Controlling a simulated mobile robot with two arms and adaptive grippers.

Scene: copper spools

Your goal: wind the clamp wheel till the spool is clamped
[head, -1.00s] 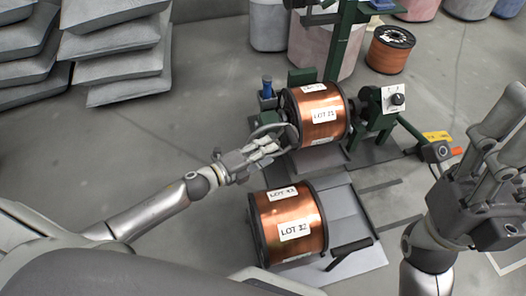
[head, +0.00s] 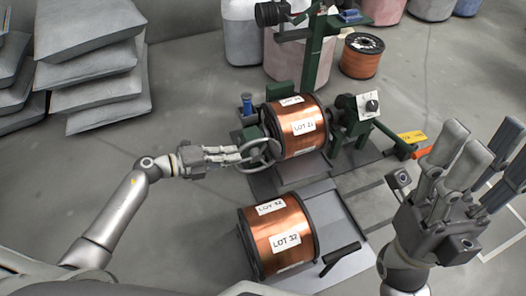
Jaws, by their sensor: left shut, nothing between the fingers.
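The copper spool marked LOT 21 (head: 297,127) lies on its side in a green winding stand (head: 345,127). The clamp wheel (head: 270,148), a grey ring, is at the spool's left end. My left gripper (head: 246,156) is shut and empty, its fingers at the wheel's left rim; whether they touch it I cannot tell. Its fingers hide part of the rim. My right gripper (head: 482,146) is raised at the right with its fingers spread, empty and away from the stand. Whether the spool is firmly clamped cannot be seen.
A further spool (head: 361,57) and bins (head: 240,38) stand behind. Grey sacks (head: 95,60) are stacked at back left. Floor between is free.

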